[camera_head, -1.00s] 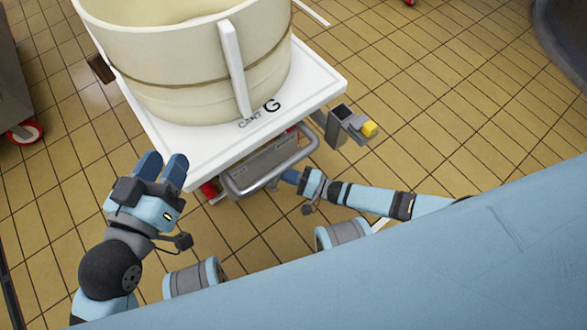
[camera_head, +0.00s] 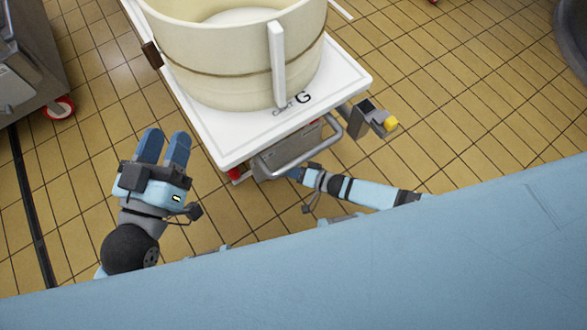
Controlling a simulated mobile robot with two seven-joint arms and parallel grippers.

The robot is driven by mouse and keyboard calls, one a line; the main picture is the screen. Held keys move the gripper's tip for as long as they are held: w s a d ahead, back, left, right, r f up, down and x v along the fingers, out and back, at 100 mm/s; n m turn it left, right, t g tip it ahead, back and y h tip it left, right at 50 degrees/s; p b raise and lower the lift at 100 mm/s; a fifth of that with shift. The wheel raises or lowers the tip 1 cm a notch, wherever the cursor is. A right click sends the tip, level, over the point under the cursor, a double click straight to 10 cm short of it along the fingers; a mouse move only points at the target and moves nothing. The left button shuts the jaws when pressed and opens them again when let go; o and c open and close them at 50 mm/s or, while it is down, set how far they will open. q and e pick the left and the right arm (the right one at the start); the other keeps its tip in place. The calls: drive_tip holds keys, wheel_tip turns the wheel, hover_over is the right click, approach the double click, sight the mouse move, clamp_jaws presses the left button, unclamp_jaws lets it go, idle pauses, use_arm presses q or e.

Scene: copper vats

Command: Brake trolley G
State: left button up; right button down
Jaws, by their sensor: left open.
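Trolley G has a white top (camera_head: 235,137) marked "CART G" and carries a large cream vat (camera_head: 225,85). A bent metal push handle (camera_head: 305,153) sticks out from its near end. A red caster part (camera_head: 234,175) shows under the near left corner. I cannot make out a brake pedal. My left gripper (camera_head: 163,146) is open and empty, left of the trolley's near corner and apart from it in the picture. My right gripper (camera_head: 296,174) is at the handle's lower edge; its fingers are mostly hidden, so I cannot tell its grip.
A grey box with a yellow end (camera_head: 390,124) sticks out at the trolley's near right corner. A grey metal cabinet (camera_head: 28,65) on a red caster stands at the left. A dark floor strip (camera_head: 33,205) runs at lower left.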

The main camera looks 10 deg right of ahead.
use_arm(q)
drive_tip(key=shift+a+f, duration=0.15)
drive_tip(key=shift+a, duration=0.05)
use_arm(e)
drive_tip(key=shift+s+a+f, duration=0.1)
drive_tip(key=shift+a, duration=0.15)
drive_tip(key=shift+s+d, duration=0.1)
drive_tip(key=shift+s, duration=0.05)
idle(0.3)
